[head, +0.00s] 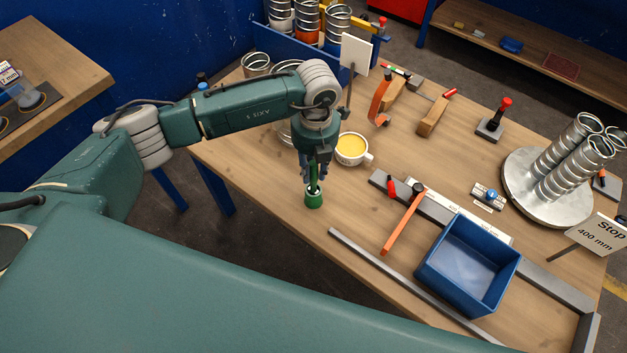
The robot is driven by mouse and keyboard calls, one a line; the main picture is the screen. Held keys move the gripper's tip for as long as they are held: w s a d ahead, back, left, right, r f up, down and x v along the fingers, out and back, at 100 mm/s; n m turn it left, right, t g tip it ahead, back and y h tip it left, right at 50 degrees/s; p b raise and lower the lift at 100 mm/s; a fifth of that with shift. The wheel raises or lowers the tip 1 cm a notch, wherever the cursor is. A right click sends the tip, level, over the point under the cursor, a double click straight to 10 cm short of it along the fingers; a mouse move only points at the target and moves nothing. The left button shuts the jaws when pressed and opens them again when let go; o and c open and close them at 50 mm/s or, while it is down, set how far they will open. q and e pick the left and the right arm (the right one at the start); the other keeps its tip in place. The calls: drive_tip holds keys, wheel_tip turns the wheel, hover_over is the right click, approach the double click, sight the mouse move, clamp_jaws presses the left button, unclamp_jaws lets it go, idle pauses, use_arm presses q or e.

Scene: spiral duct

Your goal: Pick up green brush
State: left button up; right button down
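The green brush (313,200) is upright at the left part of the wooden table, with its wide round end down and a thin handle rising from it. Whether it rests on the table top or hangs just above it, I cannot tell. My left gripper (314,178) points straight down over it, with its dark fingers on either side of the handle. The fingers hide part of the handle, and I cannot tell whether they press on it. My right gripper is not in view.
A white cup (351,160) of yellow contents stands close right of my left gripper. An orange-handled tool (404,220), a blue bin (468,264) and a metal rail (400,280) lie farther right. Spiral ducts stand on a round plate (548,209). Bare table surrounds the brush in front.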

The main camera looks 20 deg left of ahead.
use_arm(q)
clamp_jaws()
drive_tip(key=shift+r, duration=0.1)
